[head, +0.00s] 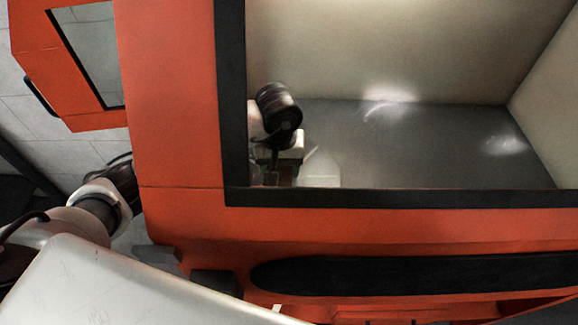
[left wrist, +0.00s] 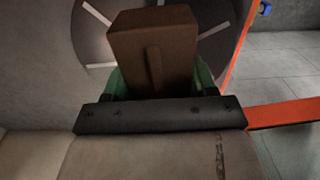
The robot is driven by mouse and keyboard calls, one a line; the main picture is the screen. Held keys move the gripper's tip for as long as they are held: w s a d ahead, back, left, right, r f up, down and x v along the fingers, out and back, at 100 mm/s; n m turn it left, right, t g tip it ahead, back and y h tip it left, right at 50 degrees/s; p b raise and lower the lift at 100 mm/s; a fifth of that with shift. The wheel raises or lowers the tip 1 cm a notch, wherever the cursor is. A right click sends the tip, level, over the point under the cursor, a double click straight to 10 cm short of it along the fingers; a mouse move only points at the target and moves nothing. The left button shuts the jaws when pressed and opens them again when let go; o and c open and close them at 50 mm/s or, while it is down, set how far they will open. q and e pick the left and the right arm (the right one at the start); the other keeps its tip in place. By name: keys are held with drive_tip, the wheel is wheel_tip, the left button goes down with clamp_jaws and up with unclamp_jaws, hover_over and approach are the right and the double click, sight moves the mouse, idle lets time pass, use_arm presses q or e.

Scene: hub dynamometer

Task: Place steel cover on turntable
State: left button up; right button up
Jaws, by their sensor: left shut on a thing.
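My left gripper (left wrist: 158,78) is shut on a brown, box-shaped piece with a ridge down its near face, which I take to be the steel cover (left wrist: 150,48). The green fingers show on both sides of it. Behind the piece in the left wrist view is a dark round disc with pale radial lines, apparently the turntable (left wrist: 95,42). Whether the piece touches the disc I cannot tell. In the head view my left gripper (head: 274,174) shows small through the window, at its lower left; the held piece is not clear there. My right gripper is not in view.
An orange machine housing (head: 180,100) with a dark window frame (head: 232,100) surrounds the chamber. The chamber's grey floor (head: 420,145) is clear to the right. An orange door (head: 52,75) stands at the upper left. An orange edge (left wrist: 285,115) lies right of my gripper.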

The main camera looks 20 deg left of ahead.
use_arm(q)
drive_tip(key=w+f, duration=0.1)
drive_tip(key=w, duration=0.2)
drive_tip(key=w+f, duration=0.1)
drive_tip(key=shift+w+d+f, duration=0.1)
drive_tip(key=shift+w+f, duration=0.15)
drive_tip(key=shift+f, duration=0.05)
wheel_tip(320, 180, down, 4)
drive_tip(key=shift+r+p, duration=0.2)
drive_tip(key=shift+p, duration=0.45)
drive_tip(key=shift+f, duration=0.25)
drive_tip(key=shift+w, duration=0.1)
drive_tip(key=shift+f, duration=0.2)
drive_tip(key=o, duration=1.2)
drive_tip(key=shift+c, duration=0.2)
drive_tip(key=shift+r, duration=0.1)
